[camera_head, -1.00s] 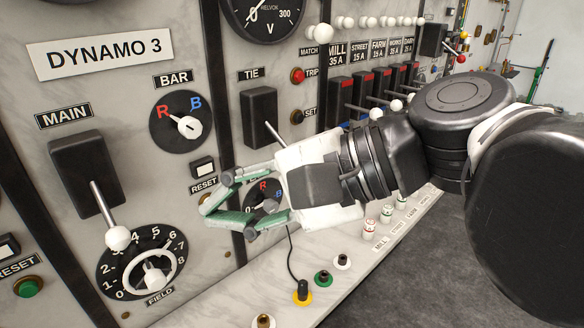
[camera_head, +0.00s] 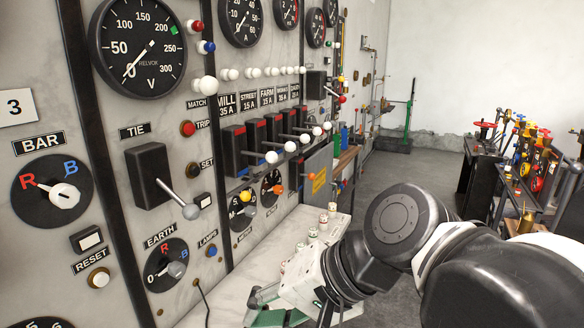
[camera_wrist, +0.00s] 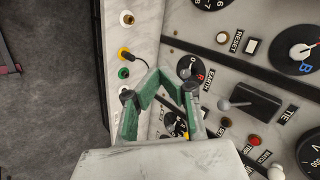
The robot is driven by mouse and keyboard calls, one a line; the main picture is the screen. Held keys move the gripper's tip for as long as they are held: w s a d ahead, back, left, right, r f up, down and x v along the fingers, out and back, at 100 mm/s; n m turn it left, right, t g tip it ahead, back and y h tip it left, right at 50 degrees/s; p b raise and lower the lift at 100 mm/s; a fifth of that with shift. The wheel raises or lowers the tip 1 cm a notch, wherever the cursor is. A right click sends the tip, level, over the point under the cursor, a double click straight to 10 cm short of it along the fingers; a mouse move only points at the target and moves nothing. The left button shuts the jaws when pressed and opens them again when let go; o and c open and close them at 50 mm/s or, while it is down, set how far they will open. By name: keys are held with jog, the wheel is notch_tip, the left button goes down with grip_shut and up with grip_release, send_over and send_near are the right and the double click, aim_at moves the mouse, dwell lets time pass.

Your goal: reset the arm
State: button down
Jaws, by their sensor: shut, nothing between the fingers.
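My gripper (camera_head: 258,303) is at the bottom of the head view, cut off by the lower edge, over the pale ledge below the marble panel. In the wrist view my gripper (camera_wrist: 166,76) shows its green fingers bent inward with the tips together and nothing between them. Its fingers overlap the panel's lower part near the EARTH knob (camera_wrist: 190,68) in that view, and I cannot tell the gap. The arm reaches in from the right, its wrist bent.
The panel at left carries the TIE lever (camera_head: 190,211), the BAR knob (camera_head: 64,192) and a row of breaker levers (camera_head: 272,157). White insulators (camera_head: 323,217) stand on the ledge. Racks with coloured valves (camera_head: 521,160) stand at right. Grey floor (camera_head: 410,160) lies clear between.

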jog(key=w+d+f+t+h, duration=0.1)
jog(key=d+f, duration=0.3)
jog(key=d, duration=0.4)
jog(key=w+d+f+t+h+b, duration=0.1)
jog(key=d+f+h, duration=0.3)
jog(key=d, duration=0.4)
jog(key=w+d+f+n+t+h+b, duration=0.1)
jog(key=d+f+t+h, duration=0.1)
jog(key=d, duration=0.6)
notch_tip(320, 180, down, 3)
jog(key=shift+w+d+r+h, duration=0.1)
jog(key=shift+w+d+h, duration=0.2)
jog(key=shift+h, duration=0.4)
jog(key=shift+s, duration=0.1)
